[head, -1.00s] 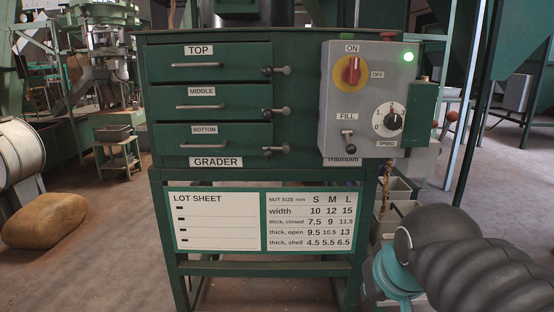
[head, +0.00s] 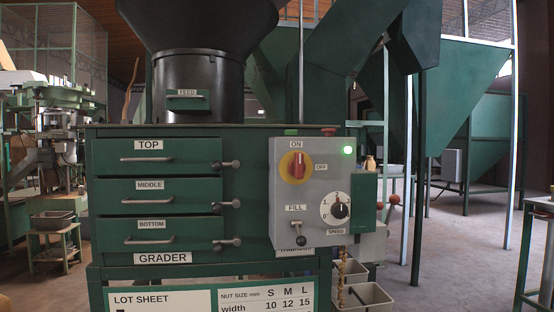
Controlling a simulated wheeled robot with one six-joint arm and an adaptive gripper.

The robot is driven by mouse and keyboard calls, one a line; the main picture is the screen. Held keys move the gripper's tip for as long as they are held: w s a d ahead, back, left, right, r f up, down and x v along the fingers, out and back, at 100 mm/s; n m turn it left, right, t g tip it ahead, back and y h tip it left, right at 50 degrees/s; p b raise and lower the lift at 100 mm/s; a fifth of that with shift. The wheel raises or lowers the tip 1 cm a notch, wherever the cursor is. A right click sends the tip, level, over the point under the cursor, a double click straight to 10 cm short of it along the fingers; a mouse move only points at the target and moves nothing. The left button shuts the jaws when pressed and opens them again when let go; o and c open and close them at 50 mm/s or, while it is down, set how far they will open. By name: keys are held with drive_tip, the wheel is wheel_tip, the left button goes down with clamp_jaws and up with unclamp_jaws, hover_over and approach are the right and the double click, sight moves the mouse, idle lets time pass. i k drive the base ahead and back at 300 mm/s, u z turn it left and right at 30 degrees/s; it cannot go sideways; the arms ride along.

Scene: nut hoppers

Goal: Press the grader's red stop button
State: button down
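The green grader (head: 200,250) stands ahead, with a grey control box (head: 283,222) on its right front. A red button top (head: 329,130) shows just over the box's upper right edge, seen nearly edge-on. It looks like the stop button. A low green piece (head: 291,131) shows over the upper left edge. On the box front is a red rotary switch (head: 298,166) on a yellow disc, its handle about upright toward ON. A green lamp (head: 347,150) is lit at the upper right. My gripper is not in view.
A black speed knob (head: 340,211) and a fill lever (head: 299,239) are on the box front. A black feed hopper (head: 198,85) rises above the grader. Grey bins (head: 370,296) stand low at right. Open floor (head: 450,255) lies further right.

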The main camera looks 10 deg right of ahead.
sight(328, 132)
drive_tip(key=z, duration=2.1)
drive_tip(key=i, duration=3.05)
drive_tip(key=u, duration=3.1)
